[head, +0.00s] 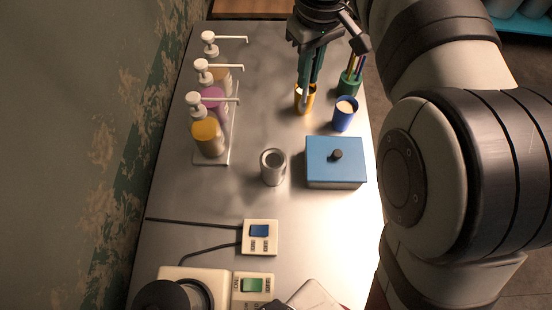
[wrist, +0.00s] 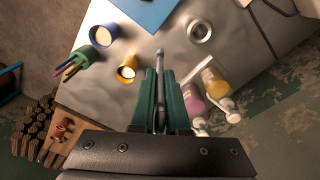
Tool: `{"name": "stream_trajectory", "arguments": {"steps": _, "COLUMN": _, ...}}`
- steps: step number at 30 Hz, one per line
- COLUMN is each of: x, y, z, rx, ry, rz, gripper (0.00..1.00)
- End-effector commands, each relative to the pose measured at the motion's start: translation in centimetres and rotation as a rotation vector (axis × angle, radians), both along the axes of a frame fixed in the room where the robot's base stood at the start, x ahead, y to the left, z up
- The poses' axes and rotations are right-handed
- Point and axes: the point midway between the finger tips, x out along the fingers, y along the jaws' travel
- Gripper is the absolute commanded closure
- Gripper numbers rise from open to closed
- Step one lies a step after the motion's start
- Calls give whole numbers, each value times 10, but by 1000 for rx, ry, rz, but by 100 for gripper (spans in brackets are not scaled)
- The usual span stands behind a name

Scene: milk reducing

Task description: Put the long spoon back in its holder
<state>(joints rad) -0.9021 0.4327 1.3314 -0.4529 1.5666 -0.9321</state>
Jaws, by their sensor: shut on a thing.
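My gripper (head: 313,62) points down over the far part of the counter, and its green fingers (wrist: 160,100) are shut on the long grey spoon (wrist: 160,68). The spoon hangs below the fingers, and in the head view its lower end (head: 304,97) overlaps the yellow-orange cup (head: 311,103). In the wrist view the spoon shows to the right of this cup (wrist: 127,75), apart from it. A green cup (head: 348,86) with several coloured sticks stands at the far right; it also shows in the wrist view (wrist: 88,56). I cannot tell which cup is the spoon's holder.
A blue cup (head: 344,121) with pale contents stands near the yellow-orange cup. A blue-lidded box (head: 325,174) and an open metal can (head: 273,168) stand nearer. Several pump bottles (head: 208,138) line the left. A switch box (head: 260,244) lies at the front. The middle left is clear.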

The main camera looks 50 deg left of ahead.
Motion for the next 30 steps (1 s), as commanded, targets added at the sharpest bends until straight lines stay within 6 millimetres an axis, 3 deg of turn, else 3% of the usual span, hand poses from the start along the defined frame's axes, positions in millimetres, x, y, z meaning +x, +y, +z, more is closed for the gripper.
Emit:
{"name": "stream_trajectory", "arguments": {"steps": 1, "x": -24, "y": 1, "z": 4, "rx": -10, "ry": 8, "rz": 6, "gripper": 100}}
{"name": "stream_trajectory", "arguments": {"steps": 3, "x": -54, "y": 0, "z": 8, "rx": -27, "ry": 19, "rz": 3, "gripper": 100}}
{"name": "stream_trajectory", "arguments": {"steps": 8, "x": -90, "y": -6, "z": 8, "rx": -51, "ry": 29, "rz": -3, "gripper": 100}}
{"name": "stream_trajectory", "arguments": {"steps": 11, "x": -94, "y": -8, "z": -13, "rx": -59, "ry": 34, "rz": -5, "gripper": 100}}
{"name": "stream_trajectory", "arguments": {"steps": 18, "x": -93, "y": -8, "z": -98, "rx": -59, "ry": 34, "rz": -6, "gripper": 100}}
{"name": "stream_trajectory", "arguments": {"steps": 30, "x": -93, "y": -7, "z": -169, "rx": -55, "ry": 32, "rz": -7, "gripper": 100}}
